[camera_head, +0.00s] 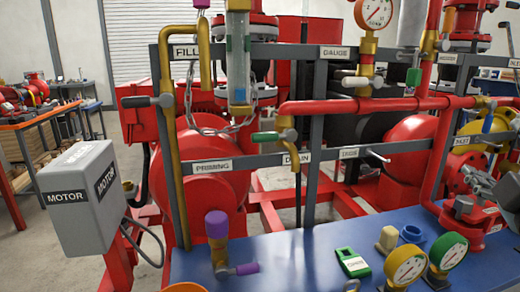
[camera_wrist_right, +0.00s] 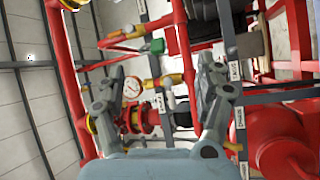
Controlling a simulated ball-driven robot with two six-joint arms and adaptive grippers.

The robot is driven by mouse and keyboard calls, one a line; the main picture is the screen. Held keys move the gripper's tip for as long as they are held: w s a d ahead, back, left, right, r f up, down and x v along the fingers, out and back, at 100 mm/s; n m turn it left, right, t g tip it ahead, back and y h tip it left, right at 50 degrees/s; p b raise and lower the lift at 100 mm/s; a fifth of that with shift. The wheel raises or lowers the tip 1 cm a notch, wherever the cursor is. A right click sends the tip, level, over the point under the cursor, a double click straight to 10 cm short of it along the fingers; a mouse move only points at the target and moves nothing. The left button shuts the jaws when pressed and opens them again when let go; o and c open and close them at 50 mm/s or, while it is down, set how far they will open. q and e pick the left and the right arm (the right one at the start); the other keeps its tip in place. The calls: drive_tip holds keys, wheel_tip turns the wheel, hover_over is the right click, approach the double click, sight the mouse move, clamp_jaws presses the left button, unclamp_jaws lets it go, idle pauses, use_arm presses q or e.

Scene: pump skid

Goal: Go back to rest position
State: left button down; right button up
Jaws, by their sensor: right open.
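My right gripper (camera_head: 464,190) shows at the right edge of the head view, grey, in front of the red pipework and above the blue bench. In the right wrist view my right gripper (camera_wrist_right: 160,85) has its two grey fingers spread wide apart with nothing between them. A red flanged pipe and a gauge show beyond the gap. My left gripper is not in either view.
A blue bench (camera_head: 300,250) carries two loose gauges (camera_head: 407,264), a green device (camera_head: 352,263) and a purple-handled valve (camera_head: 217,240). A grey pipe frame (camera_head: 318,130) with labels stands behind it. A grey motor box (camera_head: 85,200) is at left.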

drive_tip(key=s+f+m+g+y, duration=0.1)
drive_tip(key=s+f+m+g, duration=0.8)
drive_tip(key=f, duration=0.7)
drive_tip(key=s+a+f+g+y, duration=0.3)
drive_tip(key=s+a+f, duration=0.1)
drive_tip(key=s, duration=0.3)
drive_tip(key=s+a+f+g+y, duration=0.2)
drive_tip(key=s+a+f+g, duration=0.15)
drive_tip(key=s, duration=0.25)
wheel_tip(320, 180, down, 32)
drive_tip(key=s+d+g+b, duration=0.1)
drive_tip(key=s+d+b, duration=0.2)
drive_tip(key=b, duration=0.2)
drive_tip(key=s+f+m+g+b, duration=0.1)
drive_tip(key=s+f+b, duration=0.2)
drive_tip(key=s+f, duration=1.4)
drive_tip(key=shift+d+f+b, duration=0.25)
drive_tip(key=shift+f+b, duration=0.15)
drive_tip(key=shift+f, duration=0.35)
drive_tip(key=shift+s+g, duration=0.15)
drive_tip(key=shift+g, duration=0.1)
